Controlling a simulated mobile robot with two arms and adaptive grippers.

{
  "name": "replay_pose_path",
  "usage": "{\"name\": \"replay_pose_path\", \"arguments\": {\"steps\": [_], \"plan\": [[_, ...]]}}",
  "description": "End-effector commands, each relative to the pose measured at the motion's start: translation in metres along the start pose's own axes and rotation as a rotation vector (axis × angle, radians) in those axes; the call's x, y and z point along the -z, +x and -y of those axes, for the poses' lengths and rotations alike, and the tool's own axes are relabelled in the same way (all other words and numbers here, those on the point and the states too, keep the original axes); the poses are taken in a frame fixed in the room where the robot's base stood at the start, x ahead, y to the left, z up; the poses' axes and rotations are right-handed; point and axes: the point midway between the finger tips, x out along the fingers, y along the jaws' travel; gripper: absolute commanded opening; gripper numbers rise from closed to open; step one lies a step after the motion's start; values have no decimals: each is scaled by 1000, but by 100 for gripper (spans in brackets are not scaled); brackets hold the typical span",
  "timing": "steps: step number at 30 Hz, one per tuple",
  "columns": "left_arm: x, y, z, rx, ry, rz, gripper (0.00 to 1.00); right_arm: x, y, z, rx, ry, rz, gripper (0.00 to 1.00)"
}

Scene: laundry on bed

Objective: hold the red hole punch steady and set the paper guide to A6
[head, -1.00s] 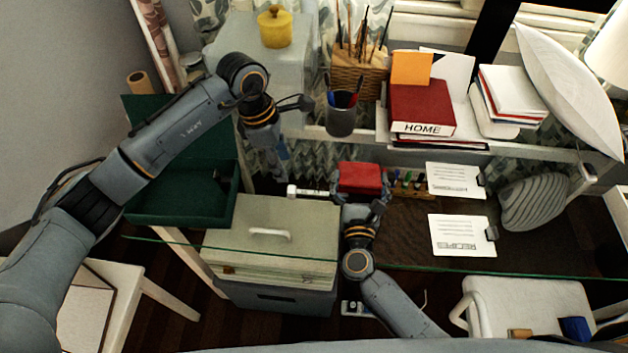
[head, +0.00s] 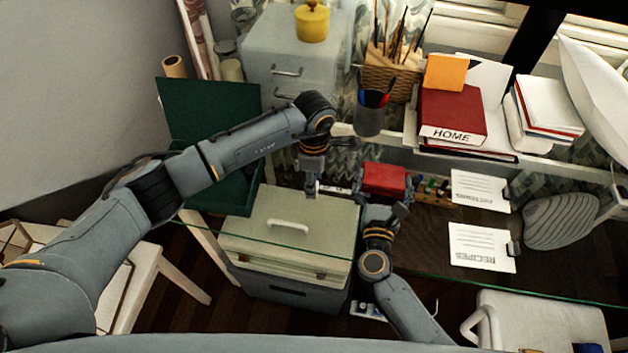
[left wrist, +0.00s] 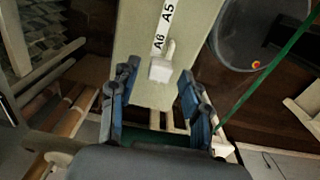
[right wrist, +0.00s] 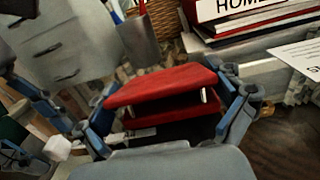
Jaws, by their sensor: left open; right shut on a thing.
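The red hole punch (head: 384,178) stands on the glass desk in the head view. My right gripper (head: 386,196) is shut on it, with a finger on each side in the right wrist view (right wrist: 165,92). The white paper guide (head: 338,189) sticks out left from the punch. In the left wrist view the guide strip (left wrist: 163,28) shows A5 and A6 labels, with a white block (left wrist: 160,70) beside A6. My left gripper (head: 313,190) is open over the guide's outer end. Its fingers stand on either side of the white block, apart from it.
A cream box (head: 290,228) shows below the glass under the guide. A green open case (head: 208,110) is at left. A dark pen cup (head: 369,118) stands behind the punch.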

Motion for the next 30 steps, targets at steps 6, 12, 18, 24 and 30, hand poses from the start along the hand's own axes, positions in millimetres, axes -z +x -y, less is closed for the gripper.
{"name": "replay_pose_path", "arguments": {"steps": [6, 12, 18, 24, 30], "plan": [[-1, 8, 0, 0, 0, 1, 47, 0, 0, 0, -1, 0, -1, 44], [0, 8, 0, -1, 1, 1, 45, 0, 0, 0, -1, 0, -1, 44], [0, 8, 0, -1, 1, 1, 4, 0, 0, 0, -1, 0, -1, 44], [0, 8, 0, 0, 1, 1, 0, 1, 0, 0, -1, 0, -1, 44], [-16, 7, 0, -1, 4, 1, 0, 1, 0, 0, -1, 0, -1, 44]]}}
